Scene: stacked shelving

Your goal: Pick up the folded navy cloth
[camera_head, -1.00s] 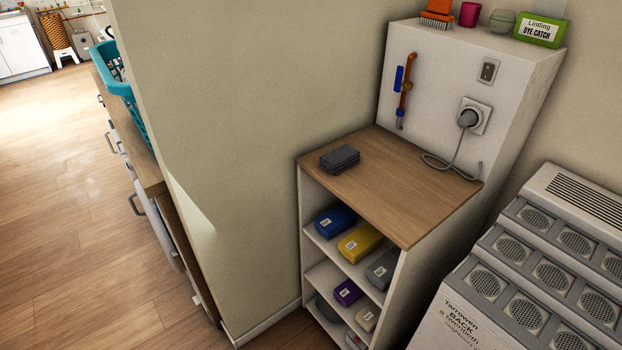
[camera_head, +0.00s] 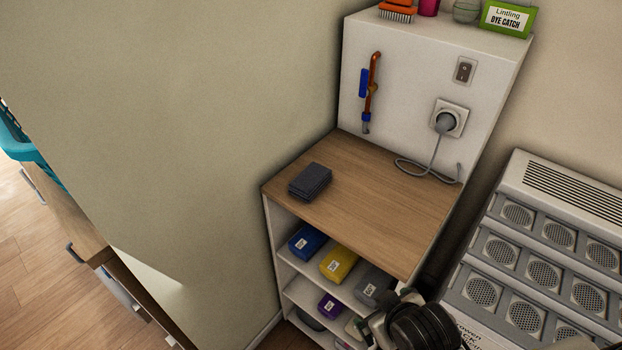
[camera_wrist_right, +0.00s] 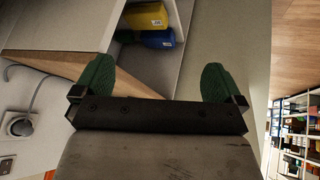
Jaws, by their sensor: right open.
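The folded navy cloth (camera_head: 310,181) lies flat as a small dark stack on the wooden top (camera_head: 375,205) of a shelf unit, near its left edge. It is not visible in the right wrist view. My right arm enters the head view at the bottom right, in front of the shelf unit; its fingertips are not clear there. In the right wrist view my right gripper (camera_wrist_right: 157,85) is open and empty, with green finger pads wide apart. It is apart from the cloth. My left gripper is not in view.
A white back panel (camera_head: 415,100) with a plugged-in cable (camera_head: 430,170) rises behind the top. Blue (camera_head: 307,242) and yellow (camera_head: 339,264) packs sit on the shelf below. A grey vented unit (camera_head: 540,260) stands at right. The wooden top is mostly clear.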

